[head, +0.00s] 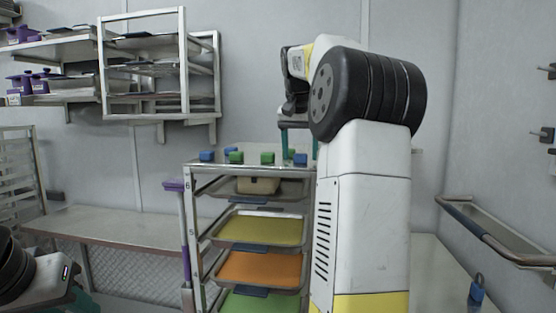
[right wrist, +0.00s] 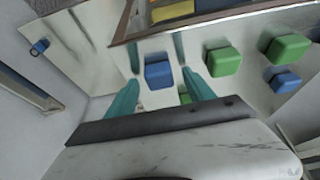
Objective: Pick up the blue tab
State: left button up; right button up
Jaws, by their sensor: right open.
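A blue tab (head: 300,159) sits on the top of the steel tray rack (head: 195,167), near its right end. In the right wrist view the blue tab (right wrist: 158,73) lies between the two teal fingers of my right gripper (right wrist: 156,65). My right gripper (head: 299,150) is open, pointing down over the rack top, with a finger on either side of the tab and visible gaps. Another blue tab (head: 207,155) stands at the rack's left end. At the lower left, part of my left gripper (head: 85,302) shows; its fingertips are cut off.
Green tabs (head: 236,157) (head: 267,157) stand along the rack top. Trays with yellow (head: 255,231) and orange (head: 258,269) contents fill the rack below. A bench (head: 110,222) stands left, and wall shelves (head: 160,70) hang above. A blue-topped item (head: 476,290) stands on the right counter.

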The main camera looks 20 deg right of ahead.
grip_shut()
jog(key=shift+r, duration=0.1)
